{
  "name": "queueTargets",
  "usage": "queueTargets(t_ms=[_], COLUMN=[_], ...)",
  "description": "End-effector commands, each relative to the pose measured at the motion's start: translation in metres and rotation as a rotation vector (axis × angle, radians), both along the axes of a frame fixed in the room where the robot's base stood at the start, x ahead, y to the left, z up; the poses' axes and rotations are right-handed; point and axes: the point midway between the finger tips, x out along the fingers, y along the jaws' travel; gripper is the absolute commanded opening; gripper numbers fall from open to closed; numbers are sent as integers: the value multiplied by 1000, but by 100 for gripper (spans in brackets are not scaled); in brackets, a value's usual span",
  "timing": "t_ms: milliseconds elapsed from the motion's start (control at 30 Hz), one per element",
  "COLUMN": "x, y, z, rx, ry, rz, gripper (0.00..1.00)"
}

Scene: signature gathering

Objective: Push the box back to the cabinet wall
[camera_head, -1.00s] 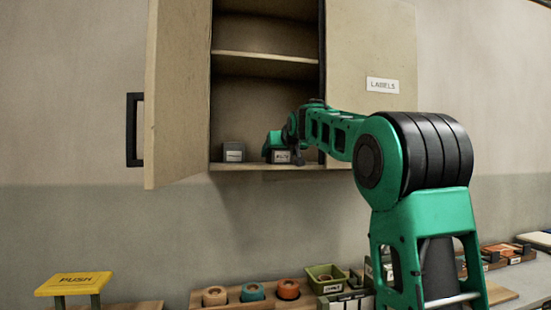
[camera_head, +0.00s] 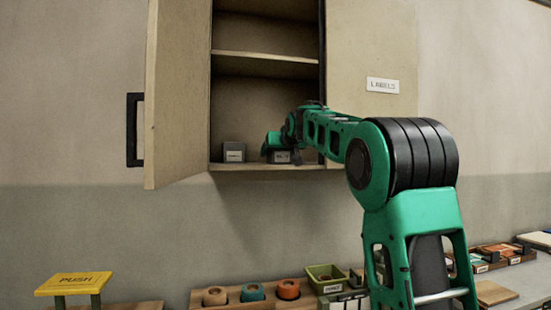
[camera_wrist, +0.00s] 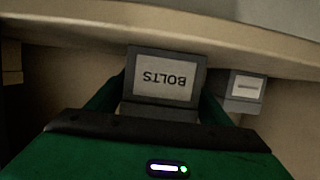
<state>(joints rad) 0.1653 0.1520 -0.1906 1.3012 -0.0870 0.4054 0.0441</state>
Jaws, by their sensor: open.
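The box labelled BOLTS (camera_wrist: 165,78) is small and dark grey, and its white label reads upside down in the wrist view. In the head view this box (camera_head: 281,157) sits on the bottom shelf of the open cabinet (camera_head: 265,112), partly hidden by my gripper. My green gripper (camera_head: 278,143) reaches into the cabinet at the box. In the wrist view its open fingers lie on either side of the box; whether they touch it I cannot tell. The gap between the box and the cabinet's back wall is not clear.
A second grey box (camera_head: 234,152) stands on the same shelf, left of the BOLTS box. The cabinet door (camera_head: 178,95) stands open on the left. A middle shelf (camera_head: 266,57) lies above. Below are a yellow PUSH stand (camera_head: 74,284) and a rack of rolls (camera_head: 232,300).

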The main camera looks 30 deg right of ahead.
Motion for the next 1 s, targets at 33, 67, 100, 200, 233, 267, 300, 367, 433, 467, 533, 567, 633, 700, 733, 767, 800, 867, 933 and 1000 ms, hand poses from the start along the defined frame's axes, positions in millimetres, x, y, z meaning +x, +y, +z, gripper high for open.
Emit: queueTargets(t_ms=[33,67,100,200,233,267,300,367,433,467,533,567,633,700,733,767,800,867,933,1000], x=[2,3,4,7,8,9,11,13,15,16,18,19,21,24,25,26,27,29,31,33], y=[-1,-1,-1,-2,-2,-3,-3,-4,-4,-5,-5,-6,-6,-7,-7,-8,-8,-9,-10,-10], z=[0,0,0,0,0,0,0,0,-1,-1,0,0,0,0,0,0,0,0,0,0], rx=[0,0,0,0,0,0,0,0,0,0,0,0,0,0,0,1,1,1,0,1], ry=[0,0,0,0,0,0,0,0,1,1,1,0,0,0,0,1,1,0,-1,0], rz=[0,0,0,0,0,0,0,0,0,0,0,0,0,-1,-1,-1,-1,-1,-1,-1], gripper=[73,73,73,73,73,73,73,73,73,73,73,73,73,73,73,73,73,73,73,73])
